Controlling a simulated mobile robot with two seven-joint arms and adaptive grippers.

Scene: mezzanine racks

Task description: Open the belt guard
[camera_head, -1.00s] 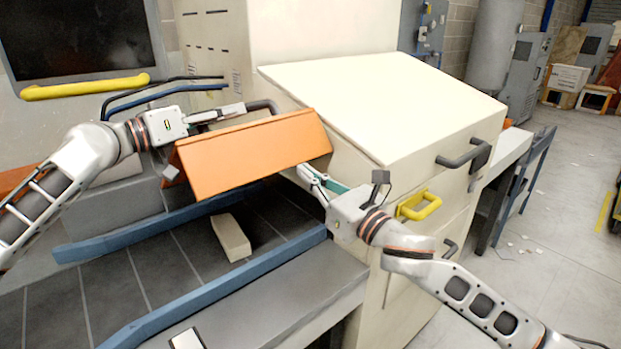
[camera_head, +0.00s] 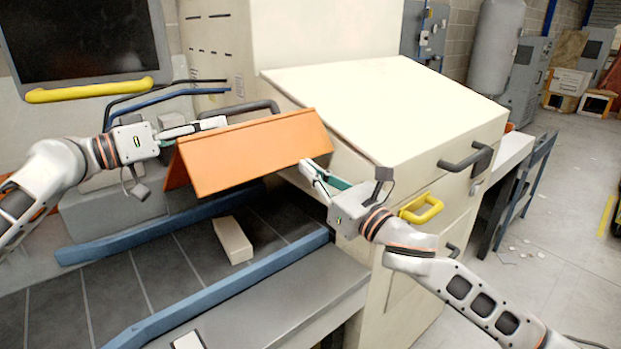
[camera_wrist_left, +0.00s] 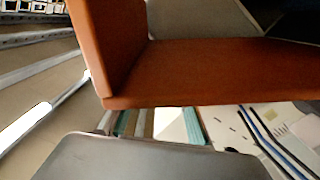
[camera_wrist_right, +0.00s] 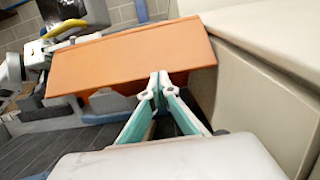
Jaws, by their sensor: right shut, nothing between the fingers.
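The belt guard is an orange, roof-shaped cover (camera_head: 250,157) above the dark conveyor, against the cream machine. It also shows in the left wrist view (camera_wrist_left: 215,75) and the right wrist view (camera_wrist_right: 135,58). A dark bar handle (camera_head: 245,107) is just behind its top edge. My left gripper (camera_head: 222,123) is behind the guard's upper left edge, its fingers apart with nothing seen between them; contact cannot be told. My right gripper (camera_head: 308,165) is shut and empty, its tips (camera_wrist_right: 157,76) at the guard's lower right edge, close to the machine side.
A cream block (camera_head: 233,240) lies on the dark belt (camera_head: 180,265) between blue rails (camera_head: 225,290). The cream machine (camera_head: 375,105) has a grey handle (camera_head: 466,160) and a yellow handle (camera_head: 421,209) to the right. A screen with a yellow bar (camera_head: 90,90) stands back left.

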